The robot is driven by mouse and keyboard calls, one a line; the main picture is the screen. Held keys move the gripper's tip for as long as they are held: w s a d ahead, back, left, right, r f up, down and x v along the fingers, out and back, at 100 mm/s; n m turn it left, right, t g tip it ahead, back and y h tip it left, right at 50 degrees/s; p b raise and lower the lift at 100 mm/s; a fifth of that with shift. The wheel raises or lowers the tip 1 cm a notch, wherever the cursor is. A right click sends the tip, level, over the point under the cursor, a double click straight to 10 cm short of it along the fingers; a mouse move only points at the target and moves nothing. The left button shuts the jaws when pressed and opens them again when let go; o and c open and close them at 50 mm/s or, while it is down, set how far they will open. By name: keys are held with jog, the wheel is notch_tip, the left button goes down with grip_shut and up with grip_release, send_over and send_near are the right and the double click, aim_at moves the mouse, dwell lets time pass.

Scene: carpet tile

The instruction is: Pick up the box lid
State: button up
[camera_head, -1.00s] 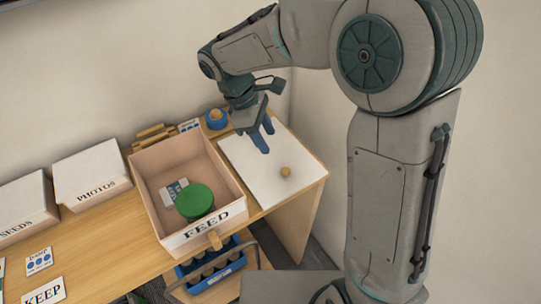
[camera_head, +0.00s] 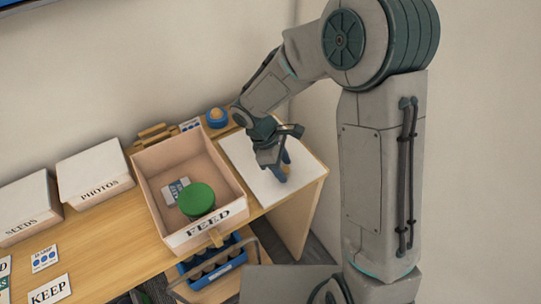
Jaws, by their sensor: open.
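The box lid (camera_head: 244,160) is a flat white panel lying on the right end of the wooden table, just right of the open box marked FEED (camera_head: 205,232). Its small round wooden knob is hidden behind my gripper at this moment. My gripper (camera_head: 282,173) points down over the right part of the lid, where the knob is. Its blue fingers are open. Whether they touch the lid or straddle the knob cannot be told.
The FEED box holds a green round tin (camera_head: 196,200) and a card. White boxes marked PHOTOS (camera_head: 93,172) and SEEDS (camera_head: 27,212) stand left. A blue item with a wooden ball (camera_head: 216,118) sits behind the lid. A blue bottle carrier (camera_head: 215,268) is below the table.

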grip_shut()
